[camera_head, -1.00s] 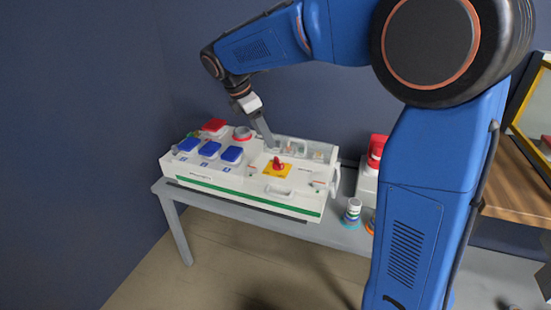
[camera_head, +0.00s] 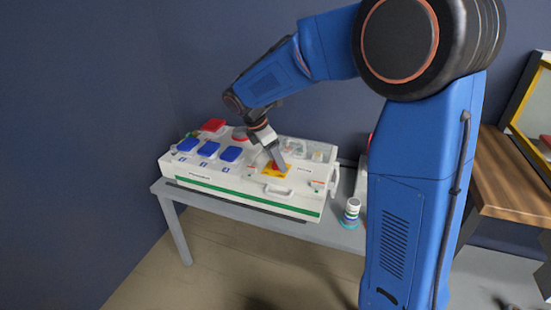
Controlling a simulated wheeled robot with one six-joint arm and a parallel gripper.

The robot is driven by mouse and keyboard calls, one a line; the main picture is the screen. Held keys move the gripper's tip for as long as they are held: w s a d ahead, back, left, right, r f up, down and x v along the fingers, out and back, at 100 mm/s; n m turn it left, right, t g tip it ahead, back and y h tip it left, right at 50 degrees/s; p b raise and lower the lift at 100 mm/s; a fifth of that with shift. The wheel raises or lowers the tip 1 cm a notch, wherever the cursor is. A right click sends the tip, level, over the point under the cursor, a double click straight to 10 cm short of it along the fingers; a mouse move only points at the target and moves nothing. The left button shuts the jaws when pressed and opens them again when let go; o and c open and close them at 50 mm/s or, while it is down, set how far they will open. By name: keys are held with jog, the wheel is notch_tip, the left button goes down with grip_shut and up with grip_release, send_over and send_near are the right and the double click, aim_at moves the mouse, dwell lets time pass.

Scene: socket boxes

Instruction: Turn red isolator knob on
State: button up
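The white socket box (camera_head: 215,185) stands on a grey table, with a green stripe along its front. The red isolator knob (camera_head: 273,165) sits on a yellow plate (camera_head: 268,174) on the box's right half and is now mostly hidden by my gripper. My gripper (camera_head: 281,165) points down at the knob, its fingertips at or just above it. I cannot tell whether the fingers touch the knob or how far apart they are. The knob's turned position is hidden.
Blue socket covers (camera_head: 209,149) and a red cover (camera_head: 213,125) are on the box's left half. A white bottle (camera_head: 351,211) stands to the right of the box on the grey table (camera_head: 325,233). A wooden bench (camera_head: 515,185) is at the far right.

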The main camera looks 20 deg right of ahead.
jog(key=c, duration=1.1)
jog(key=shift+o, duration=0.2)
jog(key=shift+m, duration=0.3)
jog(key=m+g, duration=0.1)
jog(key=m, duration=0.2)
jog(key=shift+w+g, duration=0.15)
jog(key=shift+g, duration=0.15)
jog(key=m, duration=0.2)
jog(key=m+g+y, duration=0.1)
jog(key=m, duration=0.2)
jog(key=shift+w+g, duration=0.2)
jog(key=shift+g, duration=0.1)
jog(key=m, duration=0.2)
jog(key=m+g+y, duration=0.1)
jog(key=m, duration=0.2)
jog(key=shift+w+d, duration=0.1)
jog(key=shift+d, duration=0.1)
jog(key=shift+m+g+y, duration=0.5)
jog(key=shift+m+y, duration=0.4)
jog(key=shift+m, duration=1.2)
jog(key=shift+d, duration=0.1)
